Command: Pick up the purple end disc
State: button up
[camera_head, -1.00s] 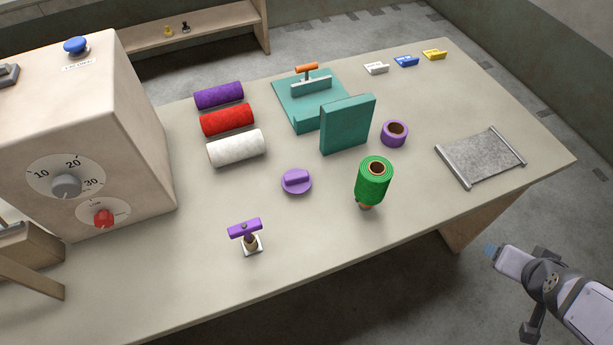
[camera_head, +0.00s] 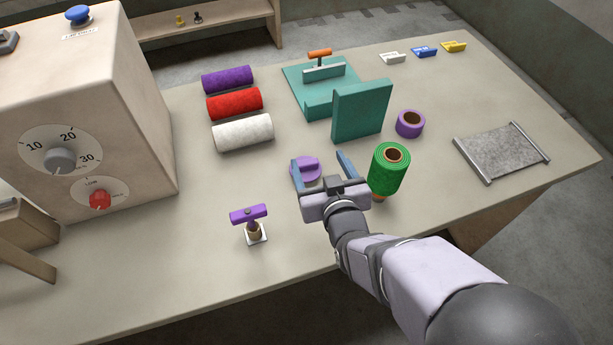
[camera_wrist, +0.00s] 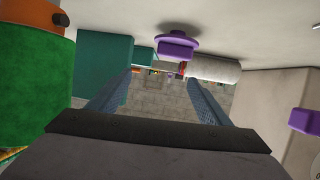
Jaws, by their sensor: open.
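The purple end disc (camera_head: 307,168), a flat round piece with a raised bar grip on top, lies on the table in the middle. In the head view it shows between the fingers of my gripper (camera_head: 321,162), which is open and empty. My gripper's body hides part of the view near the disc. In the wrist view the disc (camera_wrist: 178,42) appears beyond and above the open fingers (camera_wrist: 160,88), apart from them.
The green roll (camera_head: 388,172) stands close to the right of my gripper. A teal block (camera_head: 361,111) stands behind. A purple-handled tool (camera_head: 249,214) stands front left. A purple ring (camera_head: 410,130) and white roll (camera_head: 243,132) lie farther back.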

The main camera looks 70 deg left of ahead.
aim_at(306, 167)
jog(key=f, duration=0.1)
jog(key=s+f, duration=0.1)
jog(key=f+b, duration=0.1)
jog(key=shift+s+d+f+g, duration=0.25)
jog(key=shift+s+d+g, duration=0.05)
jog(key=shift+d, duration=0.05)
jog(key=shift+p+x, duration=1.3)
jog(key=shift+x, duration=2.3)
jog(key=shift+s+f, duration=0.1)
jog(key=shift+s, duration=0.05)
